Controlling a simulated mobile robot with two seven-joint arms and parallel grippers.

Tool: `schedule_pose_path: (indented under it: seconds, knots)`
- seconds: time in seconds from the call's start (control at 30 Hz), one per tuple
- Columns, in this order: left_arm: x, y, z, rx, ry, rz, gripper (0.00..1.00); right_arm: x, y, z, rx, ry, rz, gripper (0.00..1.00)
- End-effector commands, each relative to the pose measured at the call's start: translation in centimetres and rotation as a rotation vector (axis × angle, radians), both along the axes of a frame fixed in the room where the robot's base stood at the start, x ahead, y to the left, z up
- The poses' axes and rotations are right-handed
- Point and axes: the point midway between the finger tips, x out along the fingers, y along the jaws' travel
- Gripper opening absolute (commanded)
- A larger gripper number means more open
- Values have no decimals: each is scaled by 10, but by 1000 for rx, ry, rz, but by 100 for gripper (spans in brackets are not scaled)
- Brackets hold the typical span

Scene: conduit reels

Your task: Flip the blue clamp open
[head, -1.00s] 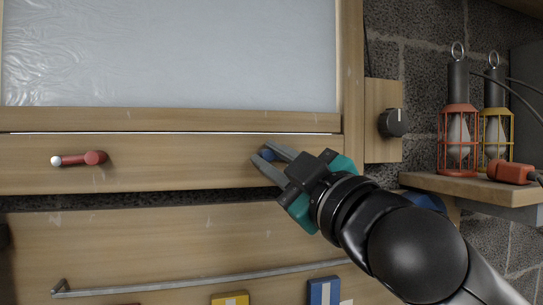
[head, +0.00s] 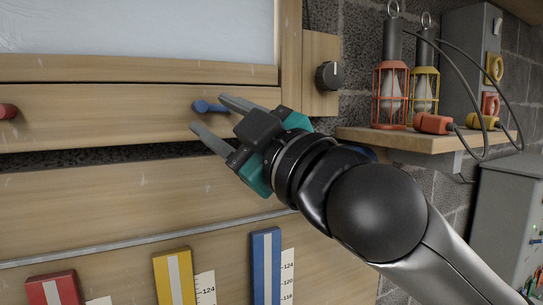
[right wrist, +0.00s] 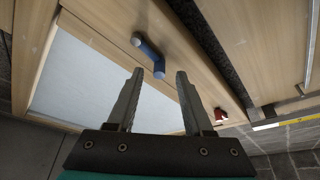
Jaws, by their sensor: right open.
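The blue clamp (head: 208,107) is a small lever on the wooden rail under the framed pane. Its right end is partly hidden by a finger of my right gripper (head: 212,116) in the head view. In the right wrist view the blue clamp (right wrist: 150,55) shows as a bent handle with a pale tip, ahead of and between the open fingers (right wrist: 156,80). My right gripper is open and empty, close to the clamp; I cannot tell whether a finger touches it. My left gripper is out of view.
A red clamp (head: 8,111) is on the same rail at the left. A black knob (head: 328,75) sits right of the frame. A shelf (head: 395,138) at the right holds caged lamps (head: 389,95). A metal rod (head: 150,243) runs below, above red, yellow and blue blocks (head: 266,268).

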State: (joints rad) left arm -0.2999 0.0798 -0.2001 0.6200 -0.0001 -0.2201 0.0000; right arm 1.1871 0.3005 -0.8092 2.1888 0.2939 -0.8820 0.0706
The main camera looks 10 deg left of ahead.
Motion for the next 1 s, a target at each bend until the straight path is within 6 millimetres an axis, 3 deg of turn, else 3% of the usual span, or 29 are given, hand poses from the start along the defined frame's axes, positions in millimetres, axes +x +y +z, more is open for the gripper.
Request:
schedule_pose_path:
  seconds: [0.47,0.7,1.0]
  knots:
    - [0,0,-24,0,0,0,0,-60,-73,-31,-5,1,-4,51]
    - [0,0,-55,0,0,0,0,-64,-79,-36,-1,3,-4,51]
    - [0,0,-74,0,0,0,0,-71,-86,-36,-2,4,-2,51]
